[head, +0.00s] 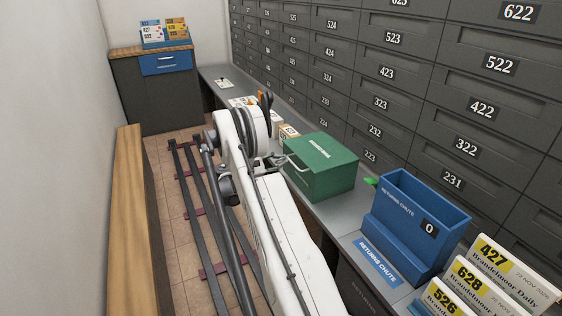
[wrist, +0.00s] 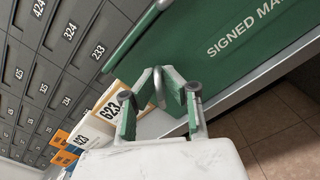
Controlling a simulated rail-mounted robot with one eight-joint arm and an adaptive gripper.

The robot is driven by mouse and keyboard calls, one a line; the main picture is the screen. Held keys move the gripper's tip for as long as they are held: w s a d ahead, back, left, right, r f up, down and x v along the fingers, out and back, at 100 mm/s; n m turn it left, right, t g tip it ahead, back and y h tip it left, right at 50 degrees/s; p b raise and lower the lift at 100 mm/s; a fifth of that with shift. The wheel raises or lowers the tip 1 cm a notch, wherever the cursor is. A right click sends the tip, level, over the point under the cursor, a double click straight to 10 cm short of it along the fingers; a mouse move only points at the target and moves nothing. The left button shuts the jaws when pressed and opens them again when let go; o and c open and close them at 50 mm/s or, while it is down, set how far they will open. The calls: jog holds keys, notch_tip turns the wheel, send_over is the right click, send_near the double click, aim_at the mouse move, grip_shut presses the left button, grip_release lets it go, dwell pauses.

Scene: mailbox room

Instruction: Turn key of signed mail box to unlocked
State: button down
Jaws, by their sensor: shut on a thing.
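The green signed mail box (head: 320,165) stands on the grey counter in the head view. It also fills the upper right of the wrist view (wrist: 220,70), with its white "SIGNED MAIL" lettering. My gripper (wrist: 160,80) is at the box's front face, its two fingers angled inward. It is shut on a small grey metal piece (wrist: 159,89) that looks like the key. The fingers hide most of it, so I cannot tell its turn angle. In the head view my gripper (head: 274,160) is beside the box's left side, partly hidden by my arm.
A blue returns chute (head: 415,225) stands right of the box, with newspapers (head: 490,280) in front. Numbered grey mailboxes (head: 380,72) line the wall behind. Parcels and letters (wrist: 98,115) lie beyond the box. Floor rails (head: 205,220) and a wooden bench (head: 140,220) are at left.

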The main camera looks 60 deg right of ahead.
jog(key=m, duration=1)
jog(key=shift+f+m, duration=0.15)
jog(key=shift+m, duration=0.15)
dwell(0.5)
jog(key=c, duration=1.9)
grip_release()
jog(key=shift+a, duration=0.15)
jog(key=v, duration=1.2)
